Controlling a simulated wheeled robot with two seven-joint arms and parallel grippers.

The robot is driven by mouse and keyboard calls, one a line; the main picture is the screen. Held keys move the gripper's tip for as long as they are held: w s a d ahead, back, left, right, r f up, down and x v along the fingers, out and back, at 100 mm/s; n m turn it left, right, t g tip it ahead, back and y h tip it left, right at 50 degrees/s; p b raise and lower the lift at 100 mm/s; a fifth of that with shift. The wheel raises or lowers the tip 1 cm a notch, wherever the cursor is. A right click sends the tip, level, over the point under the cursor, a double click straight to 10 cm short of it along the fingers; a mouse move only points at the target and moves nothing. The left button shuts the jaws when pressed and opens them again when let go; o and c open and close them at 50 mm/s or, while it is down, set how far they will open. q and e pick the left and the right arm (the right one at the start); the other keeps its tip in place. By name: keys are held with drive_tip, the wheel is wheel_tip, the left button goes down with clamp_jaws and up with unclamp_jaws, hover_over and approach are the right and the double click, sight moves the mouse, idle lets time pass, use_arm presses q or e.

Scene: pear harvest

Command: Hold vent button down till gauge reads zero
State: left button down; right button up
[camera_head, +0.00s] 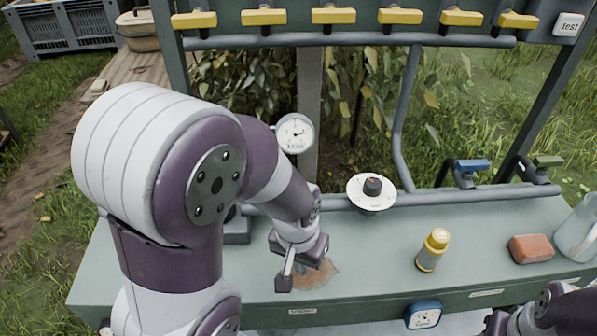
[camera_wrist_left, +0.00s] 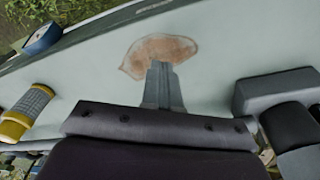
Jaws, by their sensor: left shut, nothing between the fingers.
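A round white gauge (camera_head: 295,133) is fixed to the post behind the bench; its dark needle points roughly right, but its numbers are too small to read. I cannot pick out a vent button for certain. A grey block (camera_head: 237,228) stands on the bench, partly hidden by my left arm; a grey block with a black part (camera_wrist_left: 272,92) shows at right in the left wrist view. My left gripper (camera_head: 286,283) is shut and empty, low over a brown stain; its fingers show in the left wrist view (camera_wrist_left: 162,82). My right gripper (camera_head: 497,322) is partly in view at bottom right.
A white dial with a black knob (camera_head: 372,189) sits by the rear pipe. A yellow-capped bottle (camera_head: 432,250), orange block (camera_head: 530,248) and clear jug (camera_head: 578,230) stand right. A blue-rimmed gauge (camera_head: 424,314) is on the front edge. Yellow valve handles (camera_head: 333,15) line the top.

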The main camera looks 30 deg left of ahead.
use_arm(q)
drive_tip(key=w+a+r+n+p, duration=0.4)
drive_tip(key=w+r+n+p, duration=0.2)
drive_tip(key=r+n+p, duration=0.6)
drive_tip(key=w+a+r+n+p, duration=0.4)
drive_tip(key=w+r+n+p, duration=0.2)
drive_tip(key=r+n+p, duration=0.6)
drive_tip(key=shift+g, duration=0.4)
drive_tip(key=f+p, duration=0.1)
drive_tip(key=f, duration=0.4)
drive_tip(key=f+p, duration=0.2)
drive_tip(key=f, duration=0.3)
drive_tip(key=w+f+p, duration=0.1)
drive_tip(key=f, duration=0.5)
drive_tip(key=shift+a+p, duration=0.1)
drive_tip(key=shift+p, duration=0.25)
drive_tip(key=shift+f, duration=0.1)
